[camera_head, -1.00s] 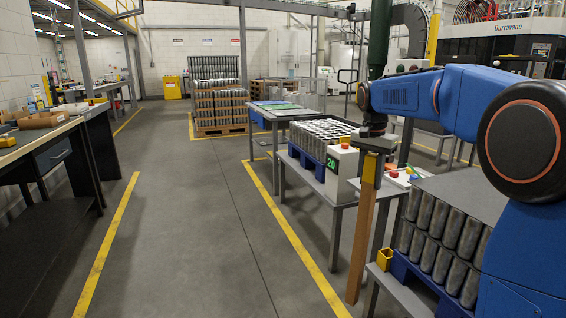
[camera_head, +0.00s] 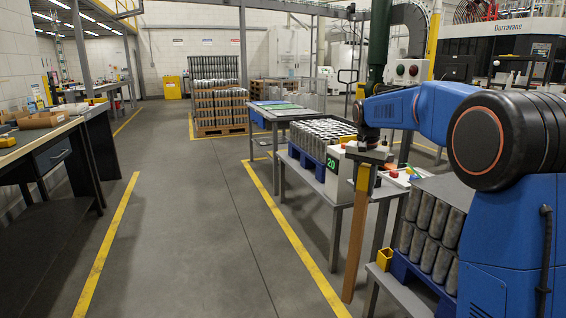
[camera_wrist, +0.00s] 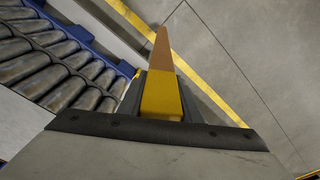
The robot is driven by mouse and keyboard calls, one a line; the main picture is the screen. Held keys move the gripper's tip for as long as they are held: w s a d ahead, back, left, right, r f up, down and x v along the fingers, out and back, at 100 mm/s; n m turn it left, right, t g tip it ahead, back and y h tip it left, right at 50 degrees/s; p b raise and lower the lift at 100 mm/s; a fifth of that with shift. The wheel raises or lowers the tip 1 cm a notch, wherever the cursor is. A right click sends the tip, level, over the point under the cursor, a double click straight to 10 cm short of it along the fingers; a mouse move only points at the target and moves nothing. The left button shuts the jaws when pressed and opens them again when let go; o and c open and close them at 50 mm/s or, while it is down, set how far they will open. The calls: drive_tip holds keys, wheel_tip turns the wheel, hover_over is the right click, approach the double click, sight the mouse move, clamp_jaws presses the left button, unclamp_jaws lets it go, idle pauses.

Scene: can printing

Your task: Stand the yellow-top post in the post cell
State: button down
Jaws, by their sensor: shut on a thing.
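The yellow-top post (camera_head: 356,235) is a long wooden bar with a yellow upper end. My gripper (camera_head: 366,172) is shut on that yellow end, and the post hangs below it, leaning slightly in the picture. In the wrist view the post (camera_wrist: 161,65) runs away from my gripper (camera_wrist: 160,92) toward the floor. A small yellow open-topped square socket (camera_head: 385,259), which looks like the post cell, sits at the near left corner of the low can bench. The post is left of the socket and apart from it. Whether its lower end touches the floor cannot be told.
Stacked cans in a blue tray (camera_head: 401,268) stand right of the socket. Behind the post are a white box marked 20 (camera_head: 338,172) and a table of cans (camera_head: 322,130). The aisle floor (camera_head: 210,220) to the left is clear, with yellow lines.

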drive_tip(key=w+d+f+n, duration=0.1)
drive_tip(key=w+f+n, duration=0.1)
drive_tip(key=w+f, duration=0.55)
drive_tip(key=w+f+n, duration=0.3)
drive_tip(key=w+f, duration=0.1)
drive_tip(key=f, duration=0.7)
drive_tip(key=w+d+f+n, duration=0.1)
drive_tip(key=w+f+n, duration=0.1)
drive_tip(key=w+f, duration=0.55)
drive_tip(key=s+a+r+m, duration=0.1)
drive_tip(key=s+r+m, duration=0.2)
drive_tip(key=s+r, duration=0.6)
drive_tip(key=s+a+r+m, duration=0.15)
drive_tip(key=s+r, duration=0.45)
drive_tip(key=r, duration=0.6)
drive_tip(key=s+r+m, duration=0.7)
drive_tip(key=s+r, duration=1.1)
drive_tip(key=s, duration=0.2)
drive_tip(key=shift+d+r, duration=0.3)
drive_tip(key=shift+d, duration=0.05)
drive_tip(key=shift+f+m, duration=0.1)
drive_tip(key=shift+m, duration=0.15)
